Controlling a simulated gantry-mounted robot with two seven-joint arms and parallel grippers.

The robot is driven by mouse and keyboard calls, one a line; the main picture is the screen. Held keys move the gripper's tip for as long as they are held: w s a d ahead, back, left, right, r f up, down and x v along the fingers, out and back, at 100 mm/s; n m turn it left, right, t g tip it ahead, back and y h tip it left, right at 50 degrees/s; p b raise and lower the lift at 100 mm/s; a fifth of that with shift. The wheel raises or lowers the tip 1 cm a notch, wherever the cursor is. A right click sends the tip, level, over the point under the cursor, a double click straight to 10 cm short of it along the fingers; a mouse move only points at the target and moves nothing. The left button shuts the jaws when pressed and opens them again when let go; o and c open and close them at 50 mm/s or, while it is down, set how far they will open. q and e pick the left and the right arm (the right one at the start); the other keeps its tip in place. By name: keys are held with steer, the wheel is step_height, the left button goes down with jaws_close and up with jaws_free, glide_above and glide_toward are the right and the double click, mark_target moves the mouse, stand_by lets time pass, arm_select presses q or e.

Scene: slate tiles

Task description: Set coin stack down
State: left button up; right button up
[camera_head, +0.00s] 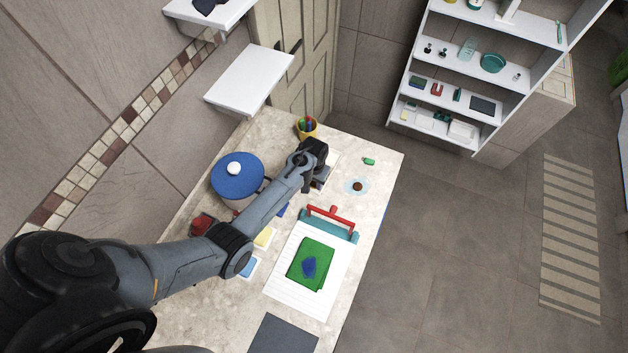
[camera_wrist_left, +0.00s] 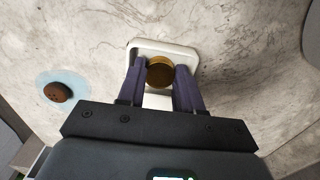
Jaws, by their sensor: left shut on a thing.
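My left gripper (camera_wrist_left: 160,76) is shut on the coin stack (camera_wrist_left: 160,72), a round gold-brown stack between its two dark fingers in the left wrist view. The stack is over a small white tray-like piece (camera_wrist_left: 185,49) with rounded corners; whether it touches it, I cannot tell. In the head view my left gripper (camera_head: 319,184) is low over the far part of the pale stone counter (camera_head: 372,150), and the arm hides the coin stack. My right gripper is in neither view.
A brown round piece (camera_head: 358,187) sits on a pale blue disc right of my gripper. A green item (camera_head: 369,161), a yellow pen cup (camera_head: 307,128), a blue-lidded pot (camera_head: 238,183) and a red-handled teal object (camera_head: 331,223) stand nearby.

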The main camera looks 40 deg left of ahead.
mark_target(314, 184)
arm_select(q)
steer(key=o, duration=0.8)
steer(key=shift+r, duration=0.2)
step_height(314, 184, up, 12)
steer(key=shift+f, duration=0.1)
